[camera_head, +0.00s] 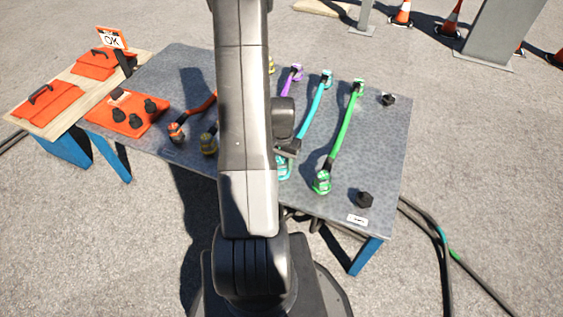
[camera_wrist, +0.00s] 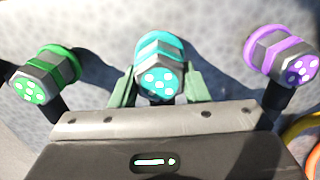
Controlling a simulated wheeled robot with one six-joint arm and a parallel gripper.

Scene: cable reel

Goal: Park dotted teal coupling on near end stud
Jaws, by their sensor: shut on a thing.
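The teal coupling (camera_wrist: 158,68), with white dots on its end face, sits between the fingers of my gripper (camera_wrist: 161,86) in the wrist view. My gripper is shut on it. In the head view the coupling (camera_head: 284,168) shows beside my arm, at the near end of the teal cable (camera_head: 318,103); my arm hides part of it. Whether it touches the table I cannot tell. A bare black stud (camera_head: 365,200) stands at the table's near right corner, above a small white label (camera_head: 357,219). Another black stud (camera_head: 388,99) stands at the far right.
The green coupling (camera_head: 322,182) lies between the teal one and the near stud. The purple coupling (camera_wrist: 282,58) is on the teal one's other side. Orange (camera_head: 176,132) and yellow (camera_head: 209,143) couplings lie left of my arm. An orange plate (camera_head: 125,117) holds black studs.

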